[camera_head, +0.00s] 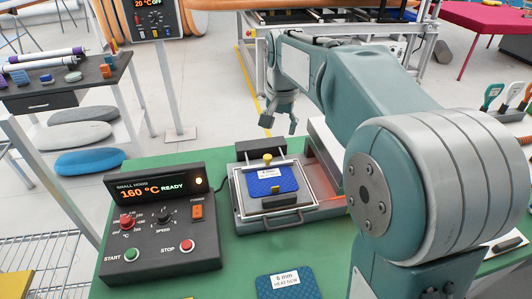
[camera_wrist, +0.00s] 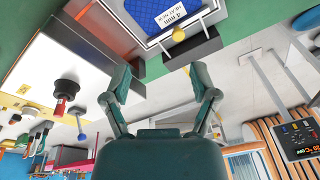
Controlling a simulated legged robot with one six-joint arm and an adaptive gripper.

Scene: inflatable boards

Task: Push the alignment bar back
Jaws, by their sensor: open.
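A metal-framed tray (camera_head: 240,208) on the green table holds a blue board (camera_head: 262,185) with a white "4 mm" label. A thin bar with a yellow knob (camera_head: 267,157) lies across the tray's back edge and looks like the alignment bar. The knob also shows in the wrist view (camera_wrist: 179,34), in front of a dark block (camera_wrist: 197,48). My gripper (camera_head: 279,123) is beyond the tray's back edge, above and apart from the knob. In the wrist view my gripper (camera_wrist: 160,82) is open with nothing between its fingers.
A black control box (camera_head: 160,225) reading 160 °C READY stands left of the tray. Another blue board (camera_head: 287,284), labelled 6 mm, lies in front. A white unit (camera_head: 325,155) with a red glow is right of the tray.

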